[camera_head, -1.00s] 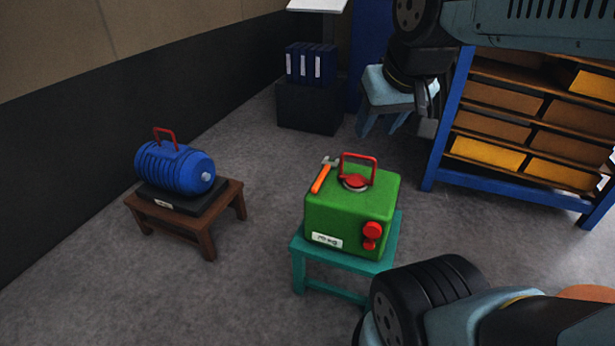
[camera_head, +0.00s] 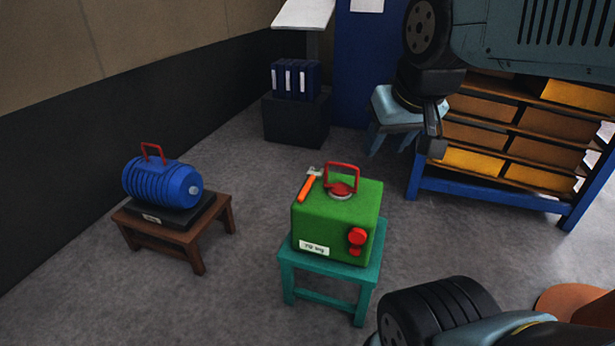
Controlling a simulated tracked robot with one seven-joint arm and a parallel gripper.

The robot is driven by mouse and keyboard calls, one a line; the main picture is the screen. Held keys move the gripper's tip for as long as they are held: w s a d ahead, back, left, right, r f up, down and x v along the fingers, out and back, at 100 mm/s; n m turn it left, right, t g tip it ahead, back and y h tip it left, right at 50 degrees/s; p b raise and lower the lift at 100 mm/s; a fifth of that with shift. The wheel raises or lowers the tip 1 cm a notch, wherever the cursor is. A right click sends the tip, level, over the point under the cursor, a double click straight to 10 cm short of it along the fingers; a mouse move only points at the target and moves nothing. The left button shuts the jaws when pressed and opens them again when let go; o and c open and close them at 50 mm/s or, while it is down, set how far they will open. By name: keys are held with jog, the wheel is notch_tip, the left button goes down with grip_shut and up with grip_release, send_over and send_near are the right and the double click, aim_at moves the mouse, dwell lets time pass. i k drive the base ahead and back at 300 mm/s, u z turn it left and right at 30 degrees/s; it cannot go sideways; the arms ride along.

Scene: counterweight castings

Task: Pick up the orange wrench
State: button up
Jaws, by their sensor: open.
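The orange wrench (camera_head: 307,187) lies on top of the green box-shaped casting (camera_head: 320,225), along its left edge. It has an orange handle and a grey head at the far end that looks rather like a hammer's. The head is close to the casting's red lifting handle (camera_head: 343,166). My gripper (camera_head: 434,145) hangs at the upper right, pointing down, well apart from the wrench and to its right. It is open with nothing seen in it; its fingers overlap in this view.
The green casting stands on a teal stool (camera_head: 328,299). A blue ribbed casting (camera_head: 163,184) sits on a brown stool (camera_head: 205,245) at left. A blue-framed shelf (camera_head: 490,193) with boxes is at right. A black block (camera_head: 295,121) bears binders (camera_head: 296,79). Grey floor separates the stools.

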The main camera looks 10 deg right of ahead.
aim_at(313, 175)
jog(key=i, duration=0.85)
jog(key=u, duration=0.05)
